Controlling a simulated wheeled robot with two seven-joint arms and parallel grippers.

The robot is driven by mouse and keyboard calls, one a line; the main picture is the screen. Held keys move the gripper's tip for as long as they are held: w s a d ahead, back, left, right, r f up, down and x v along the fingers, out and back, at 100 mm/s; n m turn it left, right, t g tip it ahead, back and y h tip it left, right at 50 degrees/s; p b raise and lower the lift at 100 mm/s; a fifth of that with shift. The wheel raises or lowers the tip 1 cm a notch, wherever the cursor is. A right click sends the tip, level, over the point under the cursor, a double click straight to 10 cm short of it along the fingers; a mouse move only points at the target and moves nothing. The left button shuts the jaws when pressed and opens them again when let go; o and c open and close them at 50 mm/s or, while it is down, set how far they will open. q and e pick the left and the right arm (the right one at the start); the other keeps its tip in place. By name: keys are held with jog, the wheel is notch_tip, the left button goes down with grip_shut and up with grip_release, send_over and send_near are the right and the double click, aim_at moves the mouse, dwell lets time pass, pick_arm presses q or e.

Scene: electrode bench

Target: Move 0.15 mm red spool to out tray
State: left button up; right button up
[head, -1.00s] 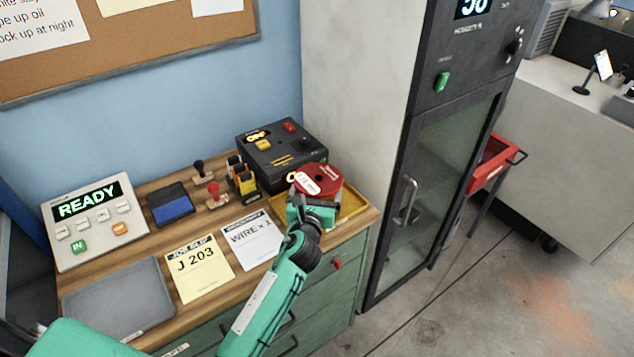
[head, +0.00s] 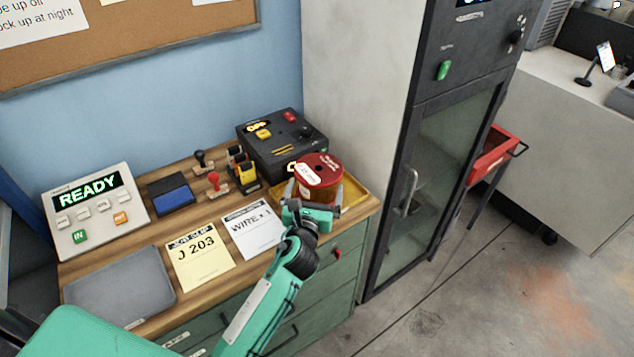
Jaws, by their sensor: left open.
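The red spool (head: 320,167), with a white label on its top, stands upright in the yellow tray (head: 362,199) at the right end of the bench. The label is too small to read. My left gripper (head: 314,192) is open at the near side of the spool. Its pale fingers lie to either side of the spool's lower part, with no clear grip on it. The gripper hides the tray's near part. A grey tray (head: 120,287) lies empty at the front left, its label unreadable. My right gripper is not in view.
A black box (head: 283,148) with buttons stands right behind the spool. Stamps (head: 217,184), a blue ink pad (head: 173,198), a yellow job slip (head: 200,262), a white wire card (head: 252,232) and the READY panel (head: 95,210) fill the bench. A tall cabinet (head: 440,180) stands to the right.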

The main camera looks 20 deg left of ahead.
pick_arm(q)
jog(key=s, duration=0.4)
jog(key=s+d+b, duration=0.1)
jog(key=s, duration=0.2)
jog(key=shift+s, duration=0.55)
